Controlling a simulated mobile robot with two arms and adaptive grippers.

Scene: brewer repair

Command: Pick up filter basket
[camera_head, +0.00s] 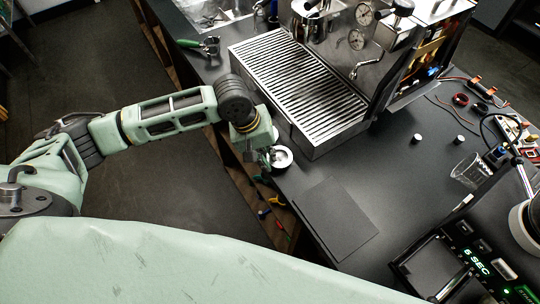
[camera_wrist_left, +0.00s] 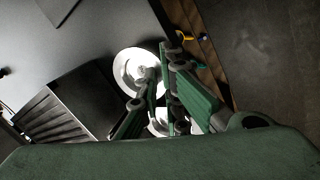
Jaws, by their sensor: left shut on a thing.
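The filter basket (camera_head: 283,158), a small round shiny metal cup, is at the counter's left edge, beside the front corner of the espresso machine. My left gripper (camera_head: 262,156) reaches it from the left, pointing down, and its fingers are partly hidden. In the left wrist view the basket (camera_wrist_left: 128,66) shows as a bright round dish, and the fingertips of my left gripper (camera_wrist_left: 161,80) are shut at its right rim. A second bright curved shape shows between the fingers, mostly hidden; I cannot tell what it is. My right gripper is not in view.
The espresso machine's slatted drip tray (camera_head: 262,62) stands close behind the basket. A portafilter (camera_head: 208,45) with a green handle lies farther back. A dark flat mat (camera_head: 330,218) lies in front. A clear cup (camera_head: 470,170) stands at the right. Tools (camera_head: 276,200) lie on a shelf below the edge.

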